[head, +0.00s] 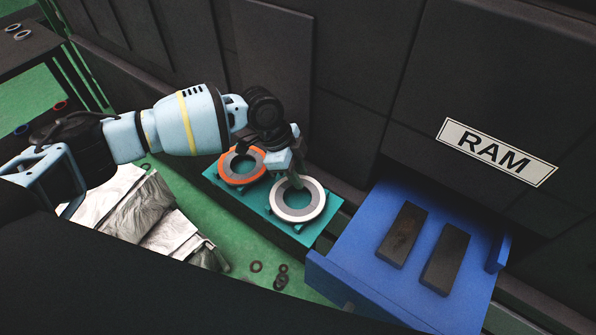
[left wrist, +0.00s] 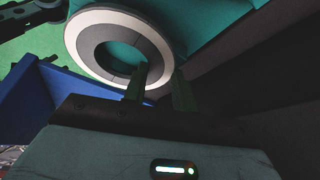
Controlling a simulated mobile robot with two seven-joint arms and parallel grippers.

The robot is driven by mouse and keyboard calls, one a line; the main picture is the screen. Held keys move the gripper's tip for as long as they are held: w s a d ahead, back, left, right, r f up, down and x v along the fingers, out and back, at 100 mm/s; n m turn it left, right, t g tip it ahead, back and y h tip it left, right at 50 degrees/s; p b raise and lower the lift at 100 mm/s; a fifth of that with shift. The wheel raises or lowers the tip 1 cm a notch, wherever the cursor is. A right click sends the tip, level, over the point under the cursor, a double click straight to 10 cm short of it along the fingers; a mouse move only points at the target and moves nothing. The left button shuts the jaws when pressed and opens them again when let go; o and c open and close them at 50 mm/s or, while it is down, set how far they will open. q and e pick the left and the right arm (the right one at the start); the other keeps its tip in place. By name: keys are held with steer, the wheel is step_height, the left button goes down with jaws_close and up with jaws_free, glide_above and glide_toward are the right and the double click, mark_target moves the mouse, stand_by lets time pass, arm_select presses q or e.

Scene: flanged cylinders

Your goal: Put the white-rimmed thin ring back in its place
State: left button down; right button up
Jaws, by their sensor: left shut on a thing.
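The white-rimmed thin ring (head: 318,203) is a flat disc with a white outer band, a grey inner band and an open centre. It lies over the front right part of a teal tray (head: 253,213) in the head view; I cannot tell whether it rests there or is slightly raised. My left gripper (head: 295,184) is shut on its far edge. In the left wrist view, one finger of the gripper (left wrist: 162,85) is in the hole and one outside the ring (left wrist: 90,20). My right gripper is not in view.
An orange-rimmed ring (head: 228,178) sits beside it on the tray. A blue drawer (head: 365,276) with two dark blocks stands open at right, under a RAM sign (head: 497,152). A dark wall rises behind. Crumpled pale sheets (head: 140,218) and small dark rings lie on the green floor.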

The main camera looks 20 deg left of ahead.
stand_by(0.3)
arm_select(q)
steer(key=c, duration=1.1)
jaws_free()
steer(key=shift+f, duration=0.1)
steer(key=shift+r, duration=0.3)
steer(key=v, duration=1.1)
steer(key=shift+a+r, duration=0.2)
steer(key=shift+r, duration=0.1)
